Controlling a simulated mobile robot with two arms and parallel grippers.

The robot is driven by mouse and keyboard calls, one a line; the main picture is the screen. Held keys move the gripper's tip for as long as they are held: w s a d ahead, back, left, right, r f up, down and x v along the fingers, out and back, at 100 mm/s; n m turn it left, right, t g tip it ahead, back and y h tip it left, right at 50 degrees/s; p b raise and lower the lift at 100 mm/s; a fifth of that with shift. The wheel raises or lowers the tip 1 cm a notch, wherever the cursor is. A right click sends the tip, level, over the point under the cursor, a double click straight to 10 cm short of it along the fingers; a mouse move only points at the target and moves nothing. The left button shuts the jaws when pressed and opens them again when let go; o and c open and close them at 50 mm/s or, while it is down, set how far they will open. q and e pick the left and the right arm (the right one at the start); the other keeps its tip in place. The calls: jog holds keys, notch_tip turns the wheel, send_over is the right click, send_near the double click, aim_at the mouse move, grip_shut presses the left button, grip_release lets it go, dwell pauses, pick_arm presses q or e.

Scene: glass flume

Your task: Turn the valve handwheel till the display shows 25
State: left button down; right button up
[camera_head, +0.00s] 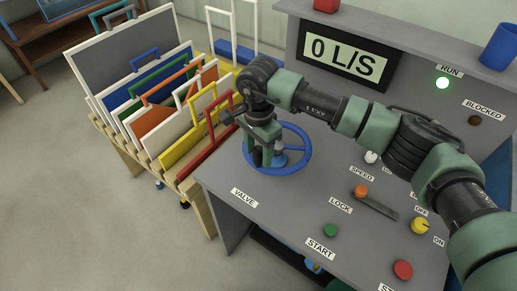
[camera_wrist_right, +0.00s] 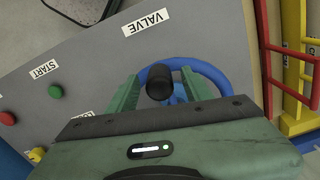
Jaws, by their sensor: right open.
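The valve handwheel (camera_head: 304,152) is a blue ring on the grey console top, behind the VALVE label (camera_head: 244,197). It also shows in the right wrist view (camera_wrist_right: 212,70), with a black knob (camera_wrist_right: 159,83) standing up from it. My right gripper (camera_head: 266,158) is over the left part of the wheel, fingers pointing down. In the wrist view its two green fingers (camera_wrist_right: 160,92) are apart, with the black knob between them; I cannot tell whether they touch it. The display (camera_head: 346,50) reads 0 L/S. My left gripper is not in view.
A rack of coloured framed panels (camera_head: 165,95) stands close at the left of the console. The console carries a green START button (camera_head: 331,231), a red button (camera_head: 403,269), an orange slider knob (camera_head: 361,191) and a yellow switch (camera_head: 420,226).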

grip_shut()
dwell(1.4)
